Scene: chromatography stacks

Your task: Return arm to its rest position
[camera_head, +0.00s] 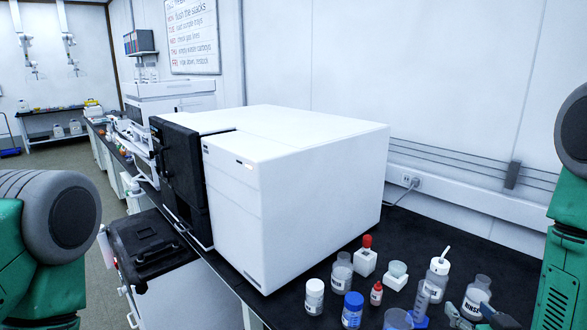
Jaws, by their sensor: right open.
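My right gripper (474,314) shows at the bottom right edge, with only its finger ends in frame. Its fingers are apart, low over the bench among the small bottles, in front of a clear bottle with a dark-lettered label (477,291). I see nothing held between them; whether they touch a bottle I cannot tell. My right arm (562,265) fills the right edge. My left arm (45,245) fills the lower left, and its gripper is out of frame.
A large white instrument (300,180) stands on the black bench (415,232). Near the right gripper are a white-capped bottle (314,296), a blue-capped bottle (352,310), a red-capped dropper (376,293) and a wash bottle (437,275). A black-topped cart (150,245) stands left.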

